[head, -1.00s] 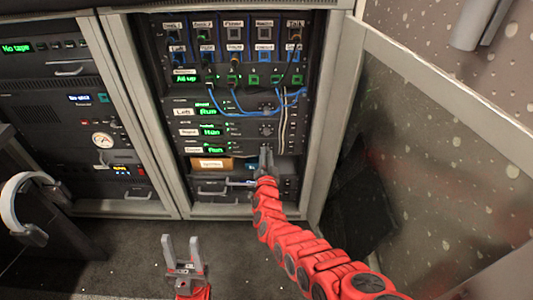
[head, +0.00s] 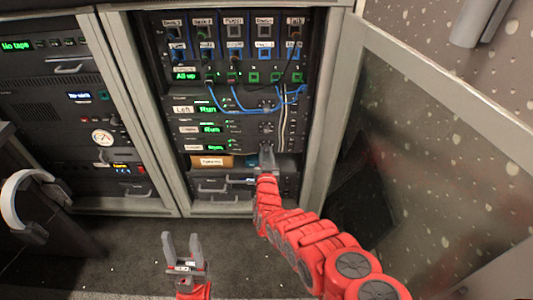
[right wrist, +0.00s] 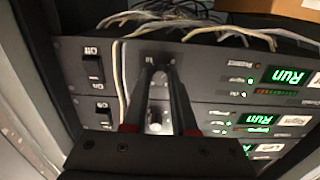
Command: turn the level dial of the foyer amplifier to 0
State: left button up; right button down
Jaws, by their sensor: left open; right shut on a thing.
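The foyer amplifier (head: 188,149) is the lowest of three stacked amplifiers in the open rack; its small label is blurred. Its green display reads Run. In the right wrist view, which is upside down, it is the top panel (right wrist: 215,62). My right gripper (head: 267,152) is shut on the level dial (right wrist: 160,74), at the panel's right side in the head view. The fingers cover much of the dial, and its setting cannot be read. My left gripper (head: 181,238) is open and empty, low in front of the rack above the floor.
White cables (right wrist: 118,85) hang beside the dial, near a power switch (right wrist: 93,70). Blue patch cables (head: 245,110) loop above. A drawer with a handle (head: 215,187) lies below. An open glass door (head: 430,150) stands at right.

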dwell(0.3)
jog(key=c, duration=0.7)
grip_release()
jog(key=shift+s, duration=0.1)
jog(key=shift+s+p, duration=0.2)
jog(key=shift+p, duration=0.1)
jog(key=s+p, duration=0.8)
jog(key=s, duration=0.9)
jog(key=shift+p, duration=0.4)
jog(key=shift+w, duration=0.15)
